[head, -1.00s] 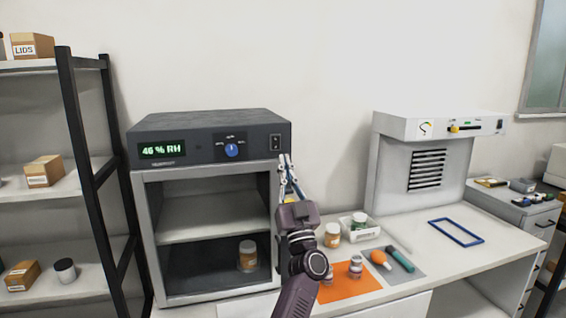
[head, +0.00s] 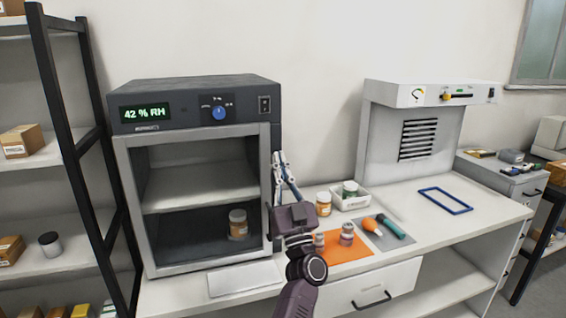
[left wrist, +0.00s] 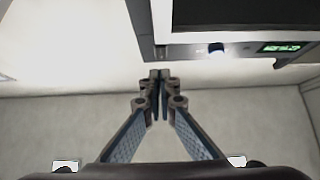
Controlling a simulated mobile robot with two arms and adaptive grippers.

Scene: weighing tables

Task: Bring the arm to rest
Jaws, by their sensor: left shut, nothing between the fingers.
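My left gripper (head: 279,158) is raised in front of the right edge of the dark grey humidity cabinet (head: 195,92) in the head view. Its fingers point up and are shut with nothing between them. In the left wrist view the fingertips (left wrist: 160,74) meet, with the cabinet's front (left wrist: 240,46) beyond them at the upper right. The cabinet's display (head: 145,113) reads 42 % RH. My right gripper is not in view.
An orange mat (head: 350,251) with small jars, a white tray (head: 350,203), and a grey mat with an orange-handled tool and a teal tool (head: 390,227) lie right of my arm. A blue frame (head: 445,200) lies before the white hood (head: 415,95). A shelf rack (head: 75,130) stands left.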

